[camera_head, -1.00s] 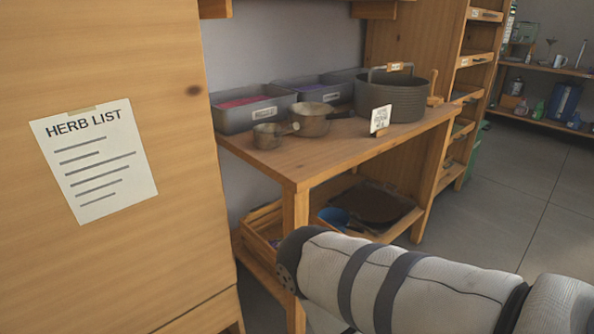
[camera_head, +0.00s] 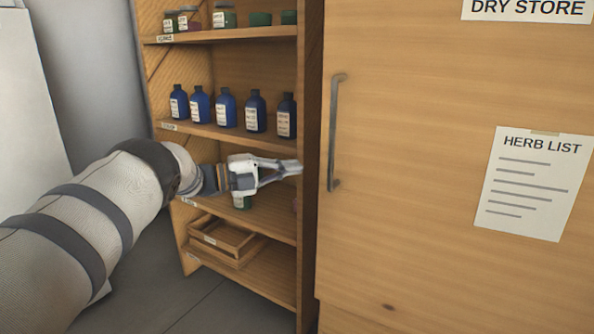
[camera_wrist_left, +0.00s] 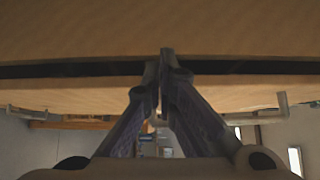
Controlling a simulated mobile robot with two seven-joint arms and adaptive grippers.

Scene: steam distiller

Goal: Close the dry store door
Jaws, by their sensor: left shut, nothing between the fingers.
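The dry store door (camera_head: 420,210) is a tall pale wood panel at the right of the head view, with a DRY STORE sign (camera_head: 528,8) at the top. Its long metal handle (camera_head: 335,133) is upright near the panel's left edge. I cannot tell how far the door stands open. My left gripper (camera_head: 298,167) is shut and empty, its fingertips at a vertical wooden edge left of the handle; contact is unclear. In the left wrist view, the closed fingertips (camera_wrist_left: 163,56) overlap a dark gap between wooden surfaces. My right gripper is out of view.
A wooden shelf unit (camera_head: 225,138) behind my left gripper holds blue bottles (camera_head: 225,107), small jars (camera_head: 224,16) and a wooden tray (camera_head: 224,238). A herb list (camera_head: 535,184) is taped to the door. Grey floor shows at lower left.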

